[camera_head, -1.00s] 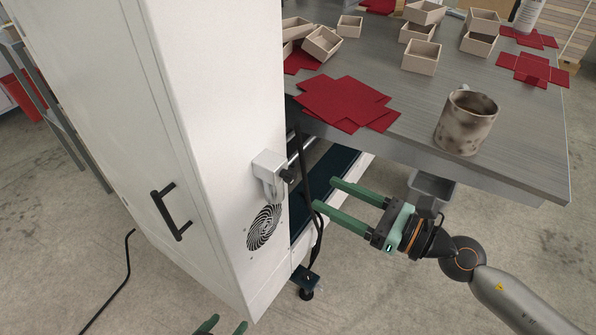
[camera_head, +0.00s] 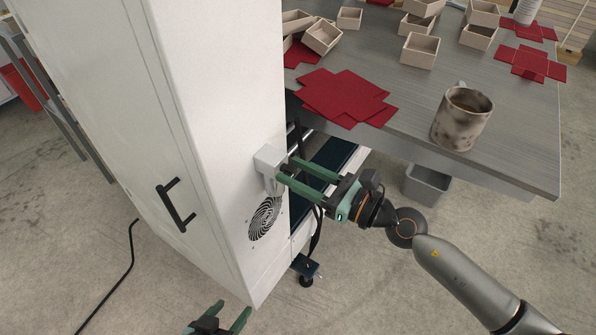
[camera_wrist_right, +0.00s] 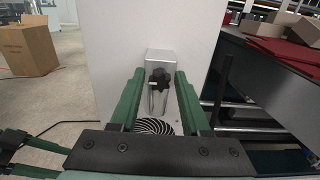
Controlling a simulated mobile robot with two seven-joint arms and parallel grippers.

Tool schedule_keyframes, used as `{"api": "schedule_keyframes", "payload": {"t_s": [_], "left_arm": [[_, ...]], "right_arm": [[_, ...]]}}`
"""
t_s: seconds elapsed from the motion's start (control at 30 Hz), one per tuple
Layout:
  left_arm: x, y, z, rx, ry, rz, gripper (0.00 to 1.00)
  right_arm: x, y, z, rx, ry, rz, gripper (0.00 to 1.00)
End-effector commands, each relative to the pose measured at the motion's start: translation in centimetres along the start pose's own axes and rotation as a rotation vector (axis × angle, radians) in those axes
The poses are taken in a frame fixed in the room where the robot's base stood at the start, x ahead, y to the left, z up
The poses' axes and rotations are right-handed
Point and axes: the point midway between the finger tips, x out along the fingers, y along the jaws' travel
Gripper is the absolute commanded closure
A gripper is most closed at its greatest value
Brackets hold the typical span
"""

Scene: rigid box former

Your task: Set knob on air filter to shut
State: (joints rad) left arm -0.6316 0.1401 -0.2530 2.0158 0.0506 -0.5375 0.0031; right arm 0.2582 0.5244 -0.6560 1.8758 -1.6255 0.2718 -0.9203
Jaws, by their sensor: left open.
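The air filter unit (camera_head: 268,158) is a small pale box on the side of the white cabinet, above a round fan grille. Its black lobed knob (camera_wrist_right: 160,78) shows in the right wrist view; in the head view my right gripper hides it. My right gripper (camera_head: 287,167) is open, its two green fingers pointing at the unit. In the right wrist view its fingers (camera_wrist_right: 159,88) stand on either side of the knob, with gaps visible. I cannot tell the knob's setting. My left gripper (camera_head: 232,309) is open and empty at the bottom edge, low beside the cabinet.
The white cabinet (camera_head: 110,90) with a black handle (camera_head: 175,205) fills the left. A grey table (camera_head: 490,115) stands at the right with a stained mug (camera_head: 461,122), red flat cutouts (camera_head: 345,97) and several small boxes (camera_head: 420,50). A grey bin (camera_head: 427,184) is below it.

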Motion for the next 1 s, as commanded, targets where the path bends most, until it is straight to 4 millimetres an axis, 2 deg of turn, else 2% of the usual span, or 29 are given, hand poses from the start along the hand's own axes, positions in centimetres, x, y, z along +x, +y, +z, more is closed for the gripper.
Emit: {"api": "schedule_keyframes", "payload": {"t_s": [0.03, 0.4, 0.77, 1.0], "left_arm": [[-0.01, 0.01, -0.07, 0.0, 0.001, 0.0, 0.32], [-0.04, 0.0, -0.18, 0.001, 0.004, 0.0, 0.32], [-0.12, -0.06, -0.24, 0.004, 0.003, 0.0, 0.32], [-0.55, 0.0, -0.71, 0.003, 0.004, 0.0, 0.32]], "right_arm": [[-0.02, 0.0, -0.01, 0.0, 0.0, 0.0, 0.6], [-0.04, -0.01, -0.01, 0.0, 0.0, 0.0, 1.0], [-0.04, -0.01, 0.01, 0.008, 0.001, 0.0, 1.0], [-0.04, -0.03, 0.11, 0.087, 0.001, -0.001, 1.0]]}}
